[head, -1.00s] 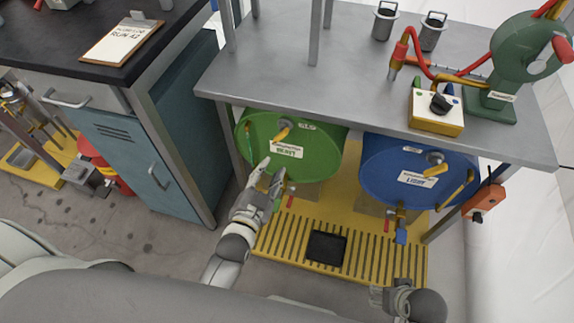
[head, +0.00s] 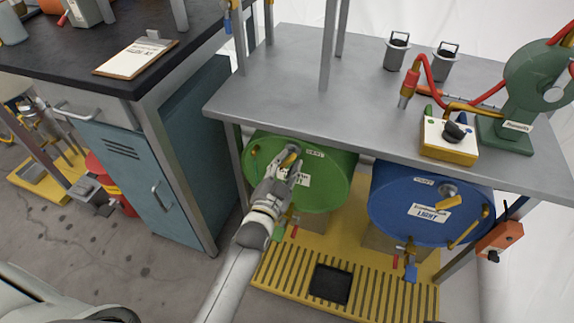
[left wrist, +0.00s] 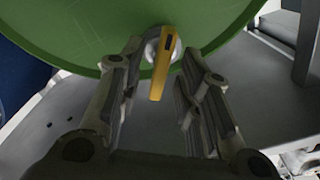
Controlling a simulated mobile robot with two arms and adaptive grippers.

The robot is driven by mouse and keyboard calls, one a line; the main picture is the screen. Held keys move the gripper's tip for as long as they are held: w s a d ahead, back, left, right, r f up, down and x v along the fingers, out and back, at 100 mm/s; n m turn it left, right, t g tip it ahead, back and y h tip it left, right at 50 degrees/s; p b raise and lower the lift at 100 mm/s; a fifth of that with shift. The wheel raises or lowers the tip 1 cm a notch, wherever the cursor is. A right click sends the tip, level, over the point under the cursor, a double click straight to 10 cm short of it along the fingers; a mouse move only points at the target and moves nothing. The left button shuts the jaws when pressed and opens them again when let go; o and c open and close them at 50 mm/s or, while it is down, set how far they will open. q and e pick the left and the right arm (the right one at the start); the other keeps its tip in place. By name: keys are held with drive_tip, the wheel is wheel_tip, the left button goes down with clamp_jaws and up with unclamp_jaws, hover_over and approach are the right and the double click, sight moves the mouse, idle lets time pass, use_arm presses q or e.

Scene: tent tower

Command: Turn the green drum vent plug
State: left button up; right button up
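The green drum (head: 330,180) lies on its side under the grey bench, with a white label on its face. Its yellow vent plug handle (head: 289,158) sits near the top of the face, partly behind my left gripper (head: 287,170). In the left wrist view the yellow handle (left wrist: 162,65) on its metal plug stands between the two fingers of my left gripper (left wrist: 158,80). The fingers are open, with a gap on both sides of the handle. My right gripper is not in view.
A blue drum (head: 420,200) with its own yellow handle lies to the right. Both drums are above a yellow slatted spill pallet (head: 290,268) with a black square tray (head: 331,284). The grey bench top (head: 300,75) overhangs the drums. A teal cabinet (head: 145,175) stands at left.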

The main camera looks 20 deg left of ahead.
use_arm(q)
drive_tip(key=shift+w, duration=0.3)
drive_tip(key=shift+c, duration=0.5)
clamp_jaws()
